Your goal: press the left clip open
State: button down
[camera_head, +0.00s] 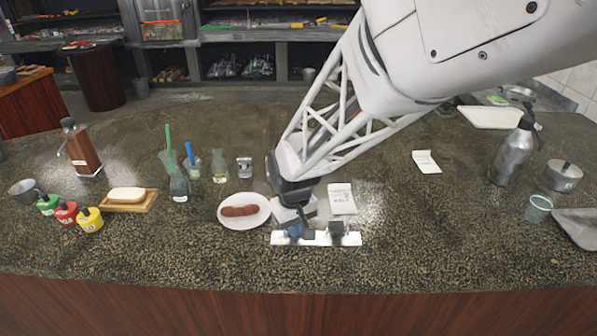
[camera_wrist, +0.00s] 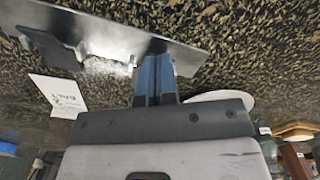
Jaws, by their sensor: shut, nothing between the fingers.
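A pale metal bar (camera_head: 320,239) with two dark clips lies near the counter's front edge. The right clip (camera_head: 337,228) stands clear of my gripper. In the wrist view the bar (camera_wrist: 110,40) runs across the top left, with the right clip (camera_wrist: 77,52) at its left. My gripper (camera_head: 296,231) points down at the left clip, its blue fingers shut and empty. In the wrist view the fingertips (camera_wrist: 154,60) reach the left clip (camera_wrist: 156,46). They mostly hide this clip, and I cannot tell whether they touch it or whether it is open.
A printed slip (camera_head: 341,198) lies behind the bar. A white plate (camera_head: 229,222) with sausages sits left of my gripper. Bottles and a soap dish (camera_head: 131,205) stand further left; another slip (camera_head: 426,161) and a metal bottle (camera_head: 512,152) are right. The counter right of the bar is clear.

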jog(key=shift+f, duration=0.5)
jog(key=shift+r, duration=0.1)
jog(key=shift+r, duration=2.95)
jog(key=shift+s+d+r, duration=0.15)
jog(key=shift+d+r, duration=0.1)
jog(key=shift+d, duration=0.1)
jog(key=s+d+r+m+t, duration=0.1)
jog(key=s+d+r+m, duration=0.2)
jog(key=s+d, duration=0.7)
jog(key=s+d+r+m+t, duration=0.1)
jog(key=s+d+r+m, duration=0.2)
jog(key=s+d+r, duration=0.5)
jog(key=shift+s+d+t, duration=0.3)
jog(key=shift+s+d, duration=0.8)
jog(key=shift+s, duration=0.15)
